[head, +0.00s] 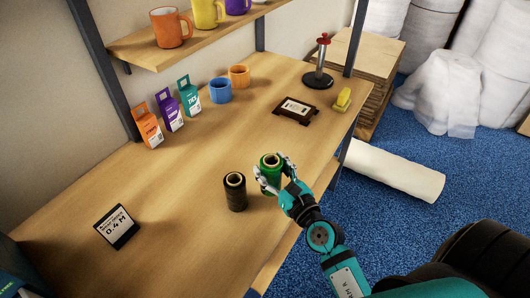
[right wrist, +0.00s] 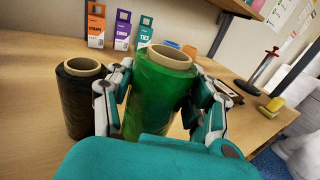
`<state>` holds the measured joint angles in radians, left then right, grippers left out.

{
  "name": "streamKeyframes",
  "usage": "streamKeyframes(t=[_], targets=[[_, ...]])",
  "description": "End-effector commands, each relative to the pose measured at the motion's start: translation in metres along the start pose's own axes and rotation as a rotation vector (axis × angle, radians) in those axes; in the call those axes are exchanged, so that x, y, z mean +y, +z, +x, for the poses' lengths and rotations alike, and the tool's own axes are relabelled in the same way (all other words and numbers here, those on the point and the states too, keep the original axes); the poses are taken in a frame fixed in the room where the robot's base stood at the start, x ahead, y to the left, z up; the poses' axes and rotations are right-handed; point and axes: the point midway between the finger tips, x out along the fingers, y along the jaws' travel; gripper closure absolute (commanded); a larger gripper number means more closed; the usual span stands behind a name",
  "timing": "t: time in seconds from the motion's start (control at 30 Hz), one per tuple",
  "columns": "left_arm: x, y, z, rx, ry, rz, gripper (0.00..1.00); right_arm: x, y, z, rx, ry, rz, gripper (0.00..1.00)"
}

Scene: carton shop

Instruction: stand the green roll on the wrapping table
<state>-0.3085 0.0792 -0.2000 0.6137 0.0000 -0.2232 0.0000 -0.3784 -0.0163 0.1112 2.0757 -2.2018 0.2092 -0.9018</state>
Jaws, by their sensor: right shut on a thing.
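The green roll (head: 269,168) is upright at the front part of the wooden wrapping table (head: 180,210). My right gripper (head: 272,174) is shut around it, with a finger on each side. In the right wrist view the green roll (right wrist: 158,90) stands between the fingers of my right gripper (right wrist: 160,100), its hollow core open at the top. Its lower end is hidden by my gripper, so I cannot tell whether it touches the table. My left gripper is not in view.
A black roll (head: 235,192) stands upright close to the left of the green roll. A small sign (head: 117,227) is at the left. Small boxes (head: 171,112), mugs (head: 220,90), a framed plate (head: 295,110), a yellow block (head: 342,100) and a red-topped stand (head: 319,70) are farther back.

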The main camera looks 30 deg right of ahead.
Motion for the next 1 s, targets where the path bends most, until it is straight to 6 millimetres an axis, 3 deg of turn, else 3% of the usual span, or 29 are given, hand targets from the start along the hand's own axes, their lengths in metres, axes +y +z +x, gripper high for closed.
streamKeyframes(t=[0.2, 0.4, 0.63, 0.83, 1.0], targets=[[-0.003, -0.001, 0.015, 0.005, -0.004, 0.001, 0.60, -0.026, -0.006, 0.054, -0.008, -0.002, -0.002, 0.88], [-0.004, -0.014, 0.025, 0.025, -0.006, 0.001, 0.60, -0.039, -0.010, 0.083, -0.003, 0.000, -0.001, 0.88], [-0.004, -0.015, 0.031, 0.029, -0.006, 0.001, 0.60, -0.046, -0.010, 0.097, -0.004, -0.001, -0.001, 0.88], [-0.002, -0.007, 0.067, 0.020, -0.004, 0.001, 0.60, -0.045, -0.042, 0.095, -0.002, 0.000, -0.001, 0.88], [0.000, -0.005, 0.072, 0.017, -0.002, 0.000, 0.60, -0.045, -0.045, 0.095, -0.003, -0.001, 0.000, 0.88]])
